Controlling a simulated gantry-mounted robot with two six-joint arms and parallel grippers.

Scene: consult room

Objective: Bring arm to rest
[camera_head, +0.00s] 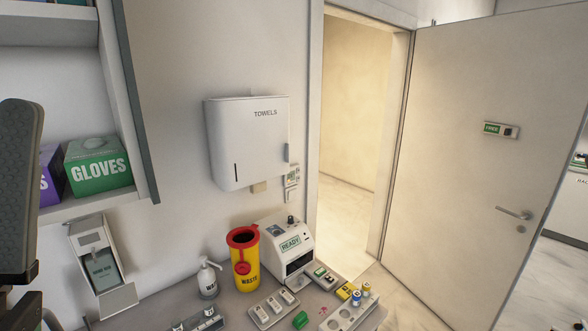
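A dark grey textured upright part, which looks like a link of my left arm, stands at the left edge of the head view. Black parts show below it in the bottom left corner. No gripper fingers can be made out there. My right arm and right gripper do not show in this view. Nothing held can be seen.
A counter holds a pump bottle (208,282), a yellow waste bin (246,275), a white device (298,258) reading READY, and several small items. A towel dispenser (240,150) hangs above. A glove box (98,168) sits on a shelf. The door (455,150) stands open.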

